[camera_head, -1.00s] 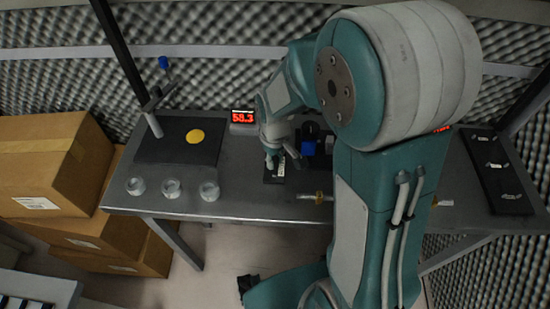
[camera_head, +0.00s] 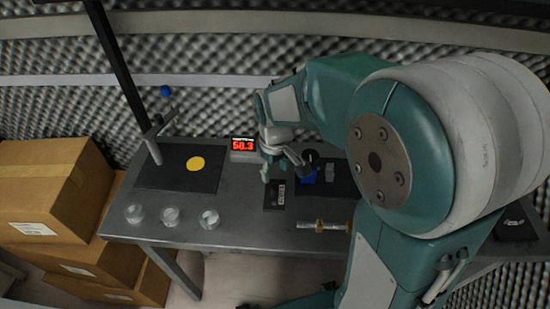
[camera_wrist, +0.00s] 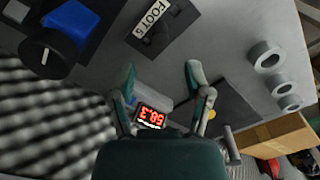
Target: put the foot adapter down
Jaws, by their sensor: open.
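A dark flat piece (camera_head: 270,203) with a white label lies on the grey table (camera_head: 238,215). In the wrist view this piece (camera_wrist: 180,32) lies beyond my fingertips, and its label (camera_wrist: 152,20) starts with FOOT. I cannot tell whether it is the foot adapter itself or a plate for it. My gripper (camera_head: 273,174) is open just behind and above it. In the wrist view its fingers (camera_wrist: 160,72) are spread apart, with nothing between them but table and the red display beyond.
A blue and black fixture (camera_head: 308,172) stands right of the dark piece. A brass and steel part (camera_head: 322,227) lies near the front edge.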

